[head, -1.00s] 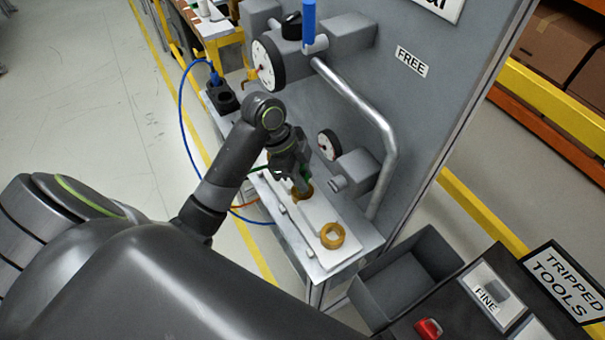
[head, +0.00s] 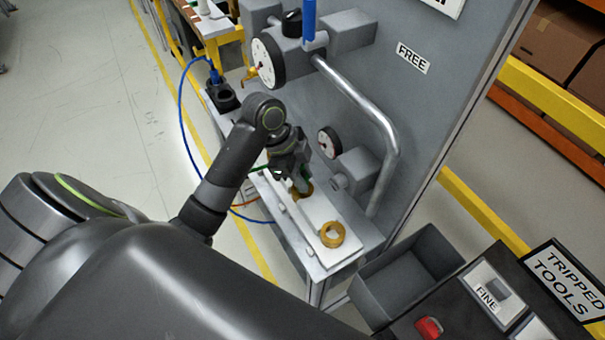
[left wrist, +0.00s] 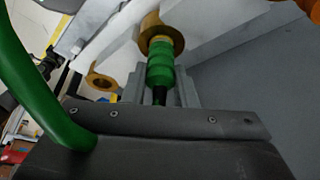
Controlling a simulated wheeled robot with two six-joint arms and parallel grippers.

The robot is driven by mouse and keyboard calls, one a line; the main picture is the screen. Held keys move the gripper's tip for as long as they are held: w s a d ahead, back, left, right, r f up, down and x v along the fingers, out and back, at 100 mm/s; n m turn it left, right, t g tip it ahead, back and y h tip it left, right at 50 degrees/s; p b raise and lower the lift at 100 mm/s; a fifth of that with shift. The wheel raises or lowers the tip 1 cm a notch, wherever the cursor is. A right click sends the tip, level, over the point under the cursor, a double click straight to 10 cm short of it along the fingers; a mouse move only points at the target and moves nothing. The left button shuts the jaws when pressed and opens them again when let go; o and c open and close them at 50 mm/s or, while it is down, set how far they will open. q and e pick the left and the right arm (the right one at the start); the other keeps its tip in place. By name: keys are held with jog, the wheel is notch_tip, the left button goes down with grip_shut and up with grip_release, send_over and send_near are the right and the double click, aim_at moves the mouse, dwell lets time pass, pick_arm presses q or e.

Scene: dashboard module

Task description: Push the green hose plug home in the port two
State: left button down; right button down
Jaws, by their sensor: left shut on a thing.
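My left gripper (head: 297,182) is shut on the green hose plug (left wrist: 160,66), which shows as a ribbed green body in the left wrist view. The plug's far end meets a brass ring port (left wrist: 158,36), in line with it. How deep the plug sits cannot be told. The same brass port (head: 307,191) is partly hidden behind the gripper in the head view. A second brass ring (head: 332,235) is empty, nearer the bench's front end. No port numbers can be read. A green hose (left wrist: 38,85) curves down at the left of the wrist view. My right gripper is not in view.
A grey panel with gauges (head: 268,60) and a bent metal pipe (head: 372,115) rises just right of the gripper. An open grey bin (head: 405,270) stands at the bench's near end. A blue hose (head: 182,130) loops at the left.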

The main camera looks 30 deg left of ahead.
pick_arm(q)
jog(key=c, duration=1.1)
grip_release()
jog(key=shift+r, duration=0.1)
jog(key=p+v, duration=0.1)
jog(key=v, duration=0.6)
jog(key=shift+a+r+p, duration=0.1)
jog(key=shift+p, duration=0.25)
